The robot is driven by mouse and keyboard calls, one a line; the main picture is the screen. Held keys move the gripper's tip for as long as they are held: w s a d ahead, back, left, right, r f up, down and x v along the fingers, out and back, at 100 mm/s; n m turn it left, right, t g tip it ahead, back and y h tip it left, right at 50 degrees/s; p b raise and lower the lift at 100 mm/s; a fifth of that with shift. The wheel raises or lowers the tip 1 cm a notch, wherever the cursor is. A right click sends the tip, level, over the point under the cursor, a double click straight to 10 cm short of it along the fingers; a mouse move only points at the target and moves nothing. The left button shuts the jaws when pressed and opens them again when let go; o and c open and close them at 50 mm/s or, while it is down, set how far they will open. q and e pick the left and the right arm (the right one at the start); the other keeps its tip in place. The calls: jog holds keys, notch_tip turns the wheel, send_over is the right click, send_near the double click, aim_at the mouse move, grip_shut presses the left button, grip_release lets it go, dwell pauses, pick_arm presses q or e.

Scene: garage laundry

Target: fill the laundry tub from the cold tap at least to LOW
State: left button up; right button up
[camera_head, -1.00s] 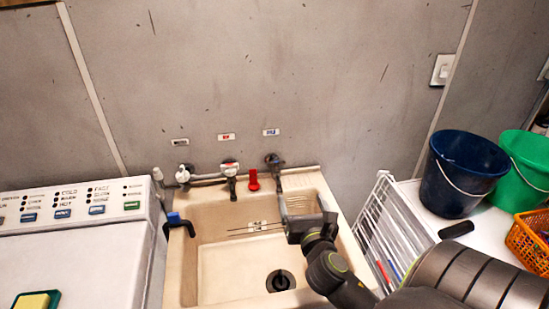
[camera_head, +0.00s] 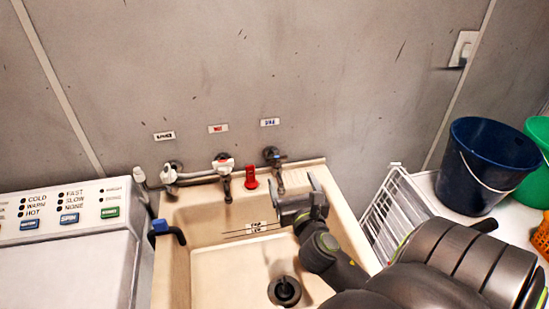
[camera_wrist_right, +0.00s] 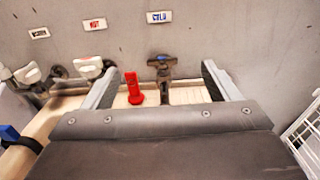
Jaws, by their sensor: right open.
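The beige laundry tub (camera_head: 185,262) shows no visible water; its dark drain (camera_head: 284,290) is in the floor, and I cannot tell if it is stopped. Small level labels (camera_head: 256,228) sit on its back wall. The cold tap (camera_head: 274,160), with a blue-marked label (camera_head: 270,122) above, is on the wall at the tub's back right. My right gripper (camera_head: 298,192) is open and empty, just in front of the cold tap and apart from it. In the right wrist view the tap (camera_wrist_right: 162,70) appears between the fingers. A red stopper-like object (camera_head: 249,178) stands on the back ledge.
The hot tap (camera_head: 223,165) and a third white-handled tap (camera_head: 170,172) are to the left. A dark hose with a blue end (camera_head: 168,231) hooks over the tub's left rim. A washer (camera_head: 60,250) stands left; a white rack (camera_head: 398,210) and blue bucket (camera_head: 477,165) stand right.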

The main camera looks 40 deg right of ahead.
aim_at(277, 159)
notch_tip(277, 159, down, 5)
jog(key=b, duration=0.4)
jog(key=p+x, duration=0.2)
jog(key=x, duration=1.5)
jog(key=shift+w+d, duration=0.15)
jog(key=shift+w, duration=0.2)
jog(key=c, duration=1)
